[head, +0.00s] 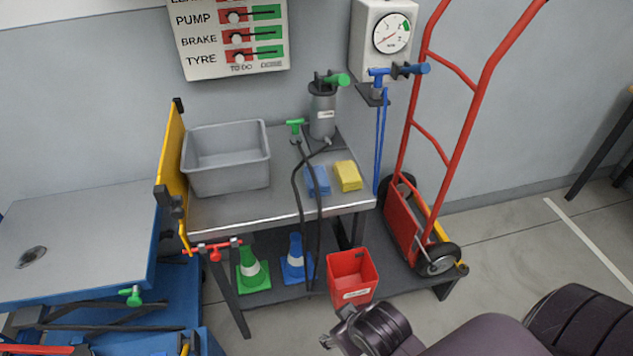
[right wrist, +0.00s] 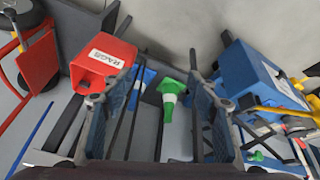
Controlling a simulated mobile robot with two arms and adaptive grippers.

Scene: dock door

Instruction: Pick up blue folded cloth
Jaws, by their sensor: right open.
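The blue folded cloth (head: 317,181) lies on the grey metal bench top (head: 260,207), to the left of a yellow folded cloth (head: 347,176). Black hoses run down in front of the blue cloth and hide part of it. My right gripper (head: 337,327) is low at the bottom of the head view, in front of the bench and below the cloth. In the right wrist view its two fingers (right wrist: 160,95) stand apart with nothing held between them. The blue cloth cannot be made out in the right wrist view. My left gripper is not in view.
A grey bin (head: 227,172) and a dark pump canister (head: 323,110) stand on the bench. A red rags bin (head: 351,270), a green cone (head: 252,272) and a blue cone (head: 296,262) are below. A red hand truck (head: 455,120) stands at right, a blue lift table (head: 85,230) at left.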

